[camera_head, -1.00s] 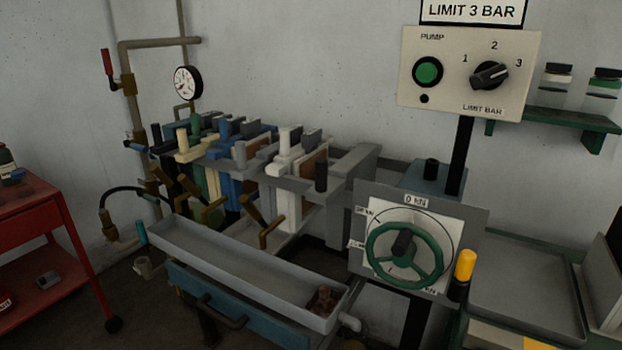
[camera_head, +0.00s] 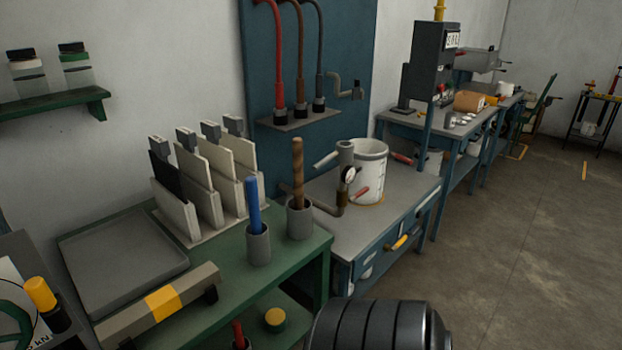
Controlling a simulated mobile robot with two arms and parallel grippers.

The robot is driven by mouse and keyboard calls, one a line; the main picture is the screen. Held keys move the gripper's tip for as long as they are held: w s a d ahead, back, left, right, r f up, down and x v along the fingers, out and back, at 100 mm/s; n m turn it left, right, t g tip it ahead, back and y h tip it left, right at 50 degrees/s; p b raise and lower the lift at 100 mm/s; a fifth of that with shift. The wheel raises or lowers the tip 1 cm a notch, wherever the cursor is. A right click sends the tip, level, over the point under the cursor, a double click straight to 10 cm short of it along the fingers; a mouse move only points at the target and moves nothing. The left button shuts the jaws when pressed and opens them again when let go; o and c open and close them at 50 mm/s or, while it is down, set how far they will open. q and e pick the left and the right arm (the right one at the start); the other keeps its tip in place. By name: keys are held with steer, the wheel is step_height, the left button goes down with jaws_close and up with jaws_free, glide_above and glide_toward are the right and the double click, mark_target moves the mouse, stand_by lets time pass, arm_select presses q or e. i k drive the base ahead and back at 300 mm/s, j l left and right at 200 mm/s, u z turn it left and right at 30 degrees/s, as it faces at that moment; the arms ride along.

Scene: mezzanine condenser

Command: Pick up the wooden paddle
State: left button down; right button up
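A brown wooden handle (camera_head: 297,172), which looks like the wooden paddle, stands upright in a grey cup (camera_head: 300,221) at the right end of the green bench. Its lower end is hidden inside the cup. A blue handle (camera_head: 253,203) stands in a second grey cup (camera_head: 258,246) just to its left. Neither of my grippers shows in the head view. A dark ribbed link of one of my arms is at the bottom edge.
The green bench (camera_head: 240,292) holds a grey tray (camera_head: 115,262), a rack of upright plates (camera_head: 207,185) and a yellow-banded bar (camera_head: 163,302). A grey-topped table (camera_head: 405,200) with a white bucket (camera_head: 369,168) adjoins at right. The floor (camera_head: 500,260) at right is clear.

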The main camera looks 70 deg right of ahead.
mark_target(297, 143)
steer(key=z, duration=2.15)
